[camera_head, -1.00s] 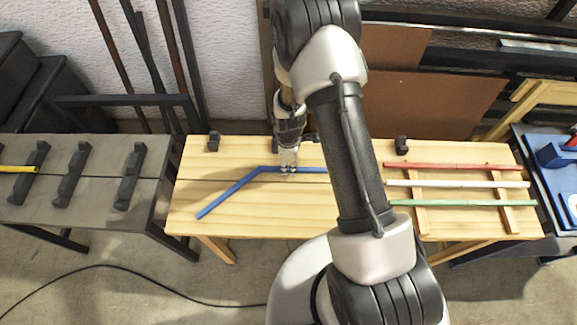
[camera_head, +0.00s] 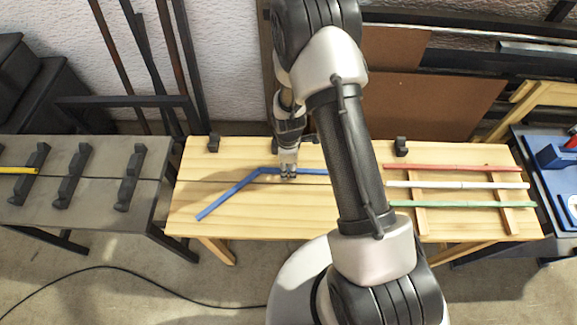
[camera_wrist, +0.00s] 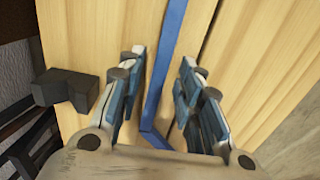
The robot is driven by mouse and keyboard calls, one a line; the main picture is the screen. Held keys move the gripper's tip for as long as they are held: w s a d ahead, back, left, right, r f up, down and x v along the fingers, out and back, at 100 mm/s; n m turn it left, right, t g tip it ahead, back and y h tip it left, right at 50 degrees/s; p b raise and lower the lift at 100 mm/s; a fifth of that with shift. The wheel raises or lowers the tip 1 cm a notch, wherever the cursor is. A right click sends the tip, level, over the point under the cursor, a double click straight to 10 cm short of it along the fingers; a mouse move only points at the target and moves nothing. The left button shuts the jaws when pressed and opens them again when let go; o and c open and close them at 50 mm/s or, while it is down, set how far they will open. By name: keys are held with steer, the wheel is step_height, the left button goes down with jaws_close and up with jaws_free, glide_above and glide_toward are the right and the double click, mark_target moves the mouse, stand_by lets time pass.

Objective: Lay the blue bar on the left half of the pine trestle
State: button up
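The blue bar (camera_head: 232,192) is bent. It appears to lie on the left half of the pine trestle (camera_head: 215,225), one leg slanting toward the front left and the other running right until my arm hides it. My gripper (camera_head: 288,177) points down over the right leg, just right of the bend. In the wrist view the blue bar (camera_wrist: 165,70) passes between the two parted fingers of my gripper (camera_wrist: 160,95), with a gap on each side. The fingers are open and hold nothing.
Red (camera_head: 450,167), white (camera_head: 455,185) and green (camera_head: 460,204) bars lie across wooden strips on the trestle's right half. Dark blocks (camera_head: 213,143) (camera_head: 401,146) stand at its back edge. A grey bench (camera_head: 95,205) with black supports and a yellow bar (camera_head: 18,170) stands left.

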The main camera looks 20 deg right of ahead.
step_height(320, 180, up, 12)
steer(key=p, duration=0.4)
step_height(320, 180, up, 8)
steer(key=m, duration=0.2)
glide_above(288, 170)
steer(key=s+r+m+t, duration=0.2)
steer(key=s+r+m, duration=0.25)
steer(key=r, duration=0.75)
steer(key=s+r+m+t, duration=0.1)
steer(key=s+r+m, duration=0.3)
steer(key=s+r, duration=0.2)
steer(key=s+r+m+t, duration=0.1)
steer(key=s+r+m, duration=0.3)
steer(key=s, duration=0.7)
step_height(288, 170, up, 2)
steer(key=shift+d+r+t, duration=0.1)
steer(key=shift+d+t, duration=0.05)
steer(key=shift+t, duration=0.15)
steer(key=shift+w, duration=0.1)
